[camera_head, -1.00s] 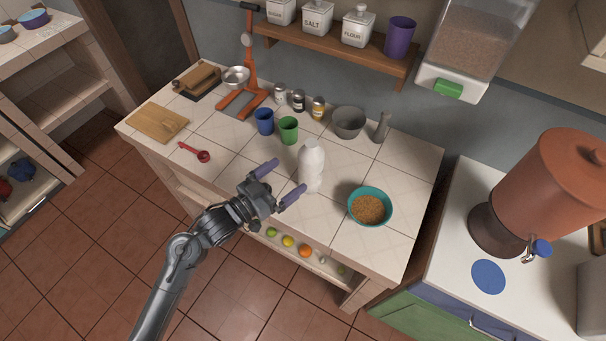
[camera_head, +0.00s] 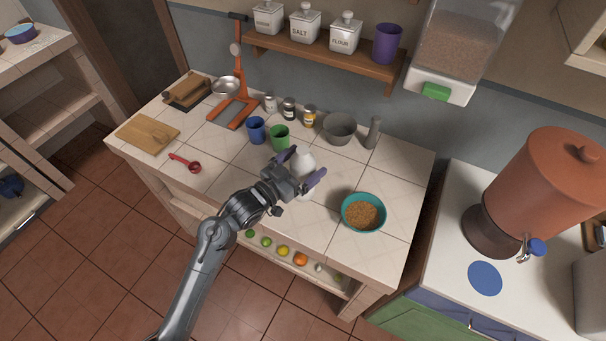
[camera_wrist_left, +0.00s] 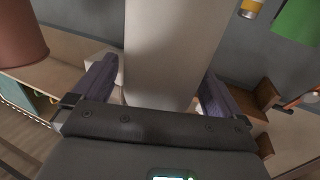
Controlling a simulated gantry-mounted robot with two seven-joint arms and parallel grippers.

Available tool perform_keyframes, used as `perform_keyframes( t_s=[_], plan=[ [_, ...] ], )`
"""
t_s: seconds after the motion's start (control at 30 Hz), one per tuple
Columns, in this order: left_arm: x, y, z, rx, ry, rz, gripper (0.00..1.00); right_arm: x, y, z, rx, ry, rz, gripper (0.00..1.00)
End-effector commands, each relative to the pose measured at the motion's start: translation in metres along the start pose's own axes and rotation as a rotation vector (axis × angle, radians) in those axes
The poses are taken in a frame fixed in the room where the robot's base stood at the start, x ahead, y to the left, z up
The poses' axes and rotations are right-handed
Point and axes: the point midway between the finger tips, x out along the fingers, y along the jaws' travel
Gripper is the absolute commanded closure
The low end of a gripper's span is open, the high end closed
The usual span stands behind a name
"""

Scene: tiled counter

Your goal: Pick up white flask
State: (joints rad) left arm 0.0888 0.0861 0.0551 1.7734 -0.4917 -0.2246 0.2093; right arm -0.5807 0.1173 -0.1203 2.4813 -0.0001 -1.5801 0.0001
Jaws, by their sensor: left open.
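The white flask (camera_head: 304,163) stands on the tiled counter, and my left gripper (camera_head: 302,168) now covers much of its body in the head view. The gripper is open, with one purple finger on each side of the flask. In the left wrist view the flask (camera_wrist_left: 172,50) fills the middle, between the two fingers of my left gripper (camera_wrist_left: 158,85). Small gaps seem to show on both sides of it. My right gripper is not in view.
A green cup (camera_head: 280,138) and a blue cup (camera_head: 256,130) stand left of the flask. A teal bowl of grain (camera_head: 346,222) is at its right. A grey bowl (camera_head: 340,128) and grey pestle (camera_head: 373,133) stand behind. A red scoop (camera_head: 186,163) lies far left.

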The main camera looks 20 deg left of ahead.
Motion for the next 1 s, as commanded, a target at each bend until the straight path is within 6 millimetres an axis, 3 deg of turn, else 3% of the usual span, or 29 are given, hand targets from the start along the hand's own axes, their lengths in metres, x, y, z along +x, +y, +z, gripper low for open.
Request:
perform_keyframes(
  t_s=[0.17,0.43,1.0],
  plan=[
    [0.015,0.0,0.001,-0.001,-0.001,0.0,0.0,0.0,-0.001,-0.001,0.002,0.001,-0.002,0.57],
    [0.017,0.0,0.001,0.0,-0.001,0.0,0.0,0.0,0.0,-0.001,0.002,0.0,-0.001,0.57],
    [0.017,0.0,0.001,0.0,-0.001,0.0,0.87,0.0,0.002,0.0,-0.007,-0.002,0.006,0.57]
  ],
)
